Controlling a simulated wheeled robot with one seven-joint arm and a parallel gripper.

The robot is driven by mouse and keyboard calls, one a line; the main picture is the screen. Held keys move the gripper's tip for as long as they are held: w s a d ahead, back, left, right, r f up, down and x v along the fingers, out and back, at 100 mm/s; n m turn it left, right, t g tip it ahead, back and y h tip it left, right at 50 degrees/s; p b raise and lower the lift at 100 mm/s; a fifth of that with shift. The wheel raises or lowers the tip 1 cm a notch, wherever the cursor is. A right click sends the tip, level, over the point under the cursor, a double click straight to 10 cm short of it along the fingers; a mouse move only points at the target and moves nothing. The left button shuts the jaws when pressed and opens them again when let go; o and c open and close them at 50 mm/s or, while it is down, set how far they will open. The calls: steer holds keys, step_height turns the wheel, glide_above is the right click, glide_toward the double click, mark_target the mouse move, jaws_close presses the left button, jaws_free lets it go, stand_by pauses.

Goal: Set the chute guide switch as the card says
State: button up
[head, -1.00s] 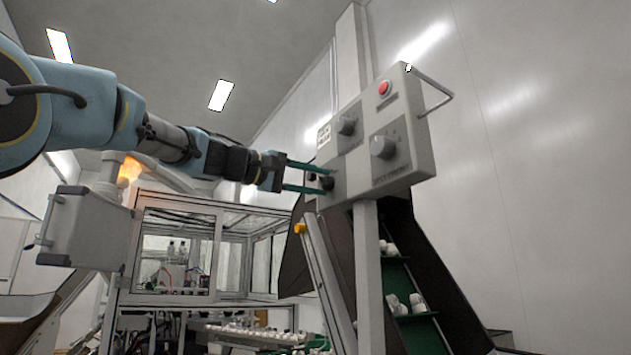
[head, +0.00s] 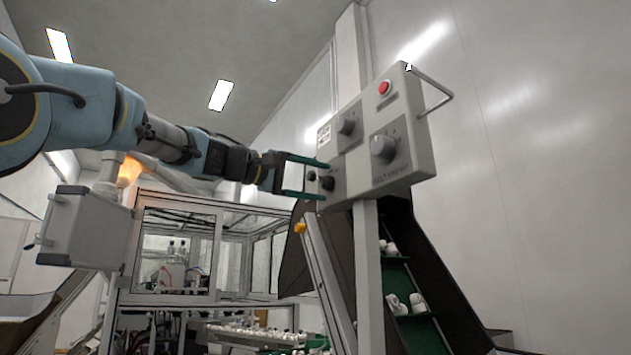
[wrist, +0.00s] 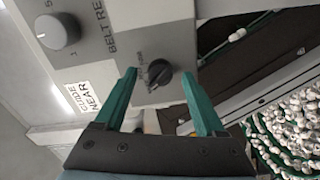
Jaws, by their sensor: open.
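The guide switch is a small black rotary knob (head: 327,182) at the lower left of a grey control box (head: 408,168). It also shows in the wrist view (wrist: 157,73), with small lettering beside it that is hard to read. A white card (head: 323,134) on the box reads "GUIDE NEAR" in the wrist view (wrist: 82,98). My gripper (head: 326,180) is open, its green fingers on either side of the switch in the head view. In the wrist view (wrist: 158,85), the switch lies between the fingertips; I cannot tell whether they touch it.
The box also carries a red button (head: 384,88), an upper dial (head: 347,125), a larger dial (head: 383,147) and a side handle (head: 440,95). A post (head: 368,270) supports it. A dark chute (head: 440,285) with white caps runs behind.

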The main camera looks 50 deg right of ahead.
steer(key=b+v, duration=0.4)
steer(key=v, duration=0.6)
steer(key=shift+w+a, duration=0.15)
steer(key=shift+a, duration=0.2)
